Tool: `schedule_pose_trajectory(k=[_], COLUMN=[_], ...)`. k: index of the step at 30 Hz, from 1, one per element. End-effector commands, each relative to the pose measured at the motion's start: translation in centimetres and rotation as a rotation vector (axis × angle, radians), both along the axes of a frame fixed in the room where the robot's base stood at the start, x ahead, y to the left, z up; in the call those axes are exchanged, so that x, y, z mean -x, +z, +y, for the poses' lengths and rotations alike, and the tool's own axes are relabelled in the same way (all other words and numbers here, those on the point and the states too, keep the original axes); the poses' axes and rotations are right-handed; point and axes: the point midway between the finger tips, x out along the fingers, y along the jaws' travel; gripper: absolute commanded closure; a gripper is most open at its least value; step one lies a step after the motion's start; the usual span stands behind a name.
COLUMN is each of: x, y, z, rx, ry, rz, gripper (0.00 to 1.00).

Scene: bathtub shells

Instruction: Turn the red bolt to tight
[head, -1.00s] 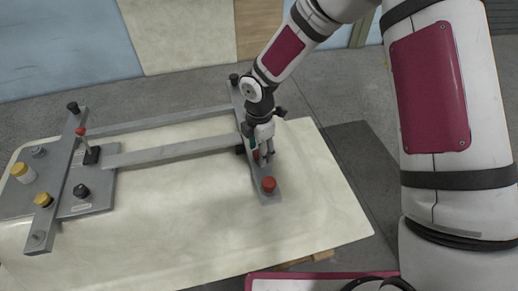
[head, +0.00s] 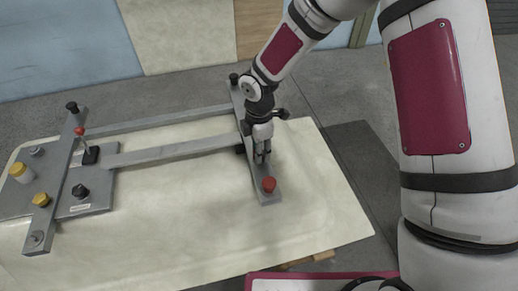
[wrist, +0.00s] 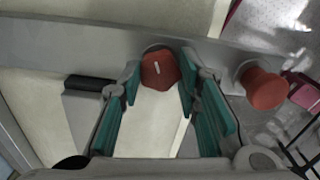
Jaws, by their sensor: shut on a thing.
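The red bolt (wrist: 158,70) has a faceted head with a short white mark, and stands at the grey crossbar in the wrist view. My gripper (head: 261,159) points down at the right crossbar (head: 254,170) in the head view. In the wrist view, the teal-padded fingers of my gripper (wrist: 160,85) stand on either side of the bolt head and are shut on it. In the head view the bolt is hidden behind the fingers.
A round red knob (head: 269,184) stands on the near end of the same crossbar, close to my gripper; it also shows in the wrist view (wrist: 264,88). The pale shell (head: 180,235) is clear in front.

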Motion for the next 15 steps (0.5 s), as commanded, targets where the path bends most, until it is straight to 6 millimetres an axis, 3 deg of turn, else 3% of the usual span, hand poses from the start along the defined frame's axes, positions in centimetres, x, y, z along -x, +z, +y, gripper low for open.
schedule_pose_trajectory(k=[15], x=[-0.01], y=[-0.04], z=[0.05], rx=[0.000], ry=[-0.479], rz=[-0.001], gripper=[0.97])
